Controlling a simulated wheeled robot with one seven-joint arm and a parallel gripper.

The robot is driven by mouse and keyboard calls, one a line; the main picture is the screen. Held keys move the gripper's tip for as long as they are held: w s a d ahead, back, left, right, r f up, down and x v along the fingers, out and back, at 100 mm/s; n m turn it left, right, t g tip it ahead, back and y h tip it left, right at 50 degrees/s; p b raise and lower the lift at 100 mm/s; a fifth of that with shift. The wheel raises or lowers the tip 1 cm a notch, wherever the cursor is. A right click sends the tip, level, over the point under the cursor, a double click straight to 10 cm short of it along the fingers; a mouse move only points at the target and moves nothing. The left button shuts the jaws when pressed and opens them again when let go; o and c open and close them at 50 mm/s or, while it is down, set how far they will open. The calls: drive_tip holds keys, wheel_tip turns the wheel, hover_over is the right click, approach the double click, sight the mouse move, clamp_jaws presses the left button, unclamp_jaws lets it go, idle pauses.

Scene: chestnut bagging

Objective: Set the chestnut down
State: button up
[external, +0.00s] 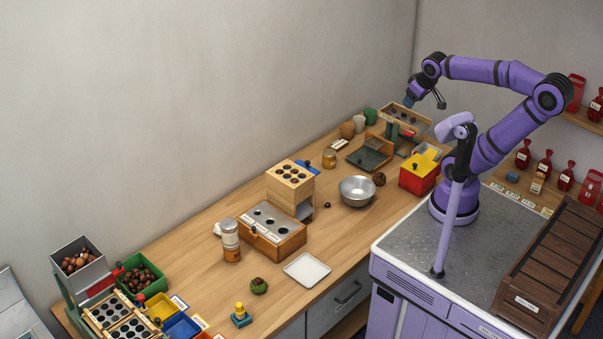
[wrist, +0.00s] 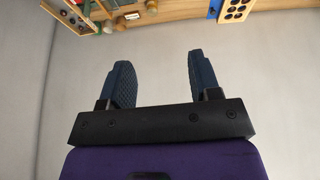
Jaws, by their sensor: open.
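My gripper (external: 409,101) is raised high above the far end of the wooden bench in the external view. In the wrist view its two blue fingers (wrist: 159,72) stand apart with nothing between them. A small dark brown chestnut (external: 327,205) lies alone on the bench, left of the steel bowl (external: 357,190), apart from my gripper. More chestnuts (external: 141,280) fill a green bin at the near left, and others (external: 76,261) lie in a grey hopper.
A wooden block with holes (external: 290,177), a wooden box with a metal top (external: 265,233), a white tray (external: 307,270) and a green burr (external: 258,286) stand along the bench. A red box (external: 418,176) and a scale-like stand (external: 370,156) are near the far end. The air around my gripper is clear.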

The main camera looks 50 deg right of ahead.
drive_tip(key=w+f+n+g+h, duration=0.1)
drive_tip(key=w+f, duration=0.2)
drive_tip(key=w, duration=0.4)
drive_tip(key=w+f+g+h, duration=0.1)
drive_tip(key=w+f, duration=0.2)
drive_tip(key=w, duration=0.4)
drive_tip(key=n+g+y, duration=0.3)
drive_tip(key=n, duration=0.1)
hover_over(328, 203)
drive_tip(key=f, duration=2.9)
drive_tip(key=w+f, duration=0.1)
drive_tip(key=f, duration=1.3)
drive_tip(key=shift+a+f, duration=0.2)
drive_tip(key=shift+f, duration=0.05)
drive_tip(key=shift+s+d+f, duration=0.1)
drive_tip(key=shift+s+f, duration=0.1)
drive_tip(key=shift+f, duration=1)
drive_tip(key=shift+s+f, duration=0.15)
drive_tip(key=shift+f, duration=1.1)
drive_tip(key=shift+s+d+f, duration=0.1)
drive_tip(key=shift+s+f, duration=0.1)
drive_tip(key=shift+f, duration=1)
drive_tip(key=c, duration=1)
clamp_jaws()
